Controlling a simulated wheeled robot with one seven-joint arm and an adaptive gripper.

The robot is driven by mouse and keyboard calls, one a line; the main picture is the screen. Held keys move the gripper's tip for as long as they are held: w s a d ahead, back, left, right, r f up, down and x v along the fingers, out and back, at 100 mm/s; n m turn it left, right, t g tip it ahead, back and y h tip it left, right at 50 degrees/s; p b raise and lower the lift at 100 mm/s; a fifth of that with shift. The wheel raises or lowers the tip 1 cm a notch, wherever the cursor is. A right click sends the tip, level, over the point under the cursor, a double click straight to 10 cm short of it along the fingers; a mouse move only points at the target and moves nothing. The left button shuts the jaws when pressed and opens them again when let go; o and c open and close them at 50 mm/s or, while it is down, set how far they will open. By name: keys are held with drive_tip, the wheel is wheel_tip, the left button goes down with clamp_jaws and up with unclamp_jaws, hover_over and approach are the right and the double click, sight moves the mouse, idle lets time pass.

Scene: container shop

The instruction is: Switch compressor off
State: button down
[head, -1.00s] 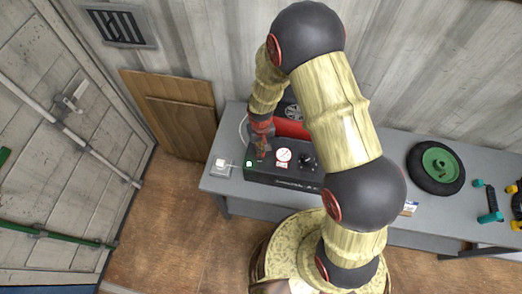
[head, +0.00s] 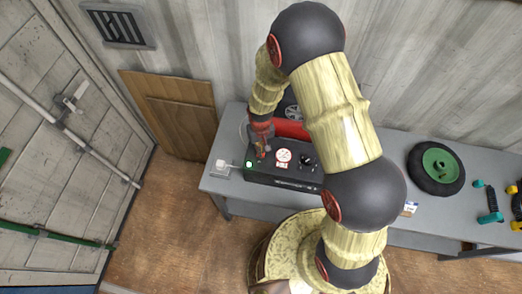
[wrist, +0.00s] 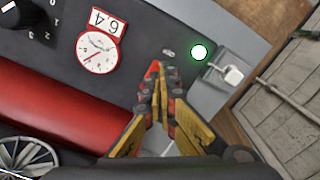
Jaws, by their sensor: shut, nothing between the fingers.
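The compressor is a black and red unit on the grey workbench; its dark front panel (head: 285,180) faces me. A round light with a green glow (wrist: 199,52) is lit at one end of the panel, and it also shows in the head view (head: 249,164). A small grey toggle (wrist: 168,52) sits beside the light. A red-rimmed gauge (wrist: 97,50) with a number plate and a black knob (wrist: 32,18) are further along. My gripper (wrist: 158,68) is shut and empty, its tips over the panel close to the toggle. I cannot tell whether they touch it.
A white box with a cable (head: 221,164) lies on the bench (head: 390,160) just left of the compressor. A black wheel with a green hub (head: 436,168) and teal dumbbell-like items (head: 490,205) lie to the right. Wooden boards (head: 175,115) lean against the wall.

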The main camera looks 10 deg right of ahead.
drive_tip(key=shift+f+b, duration=0.9)
drive_tip(key=shift+f, duration=0.25)
idle(0.8)
drive_tip(key=shift+r+p, duration=2.05)
drive_tip(key=shift+r, duration=1.5)
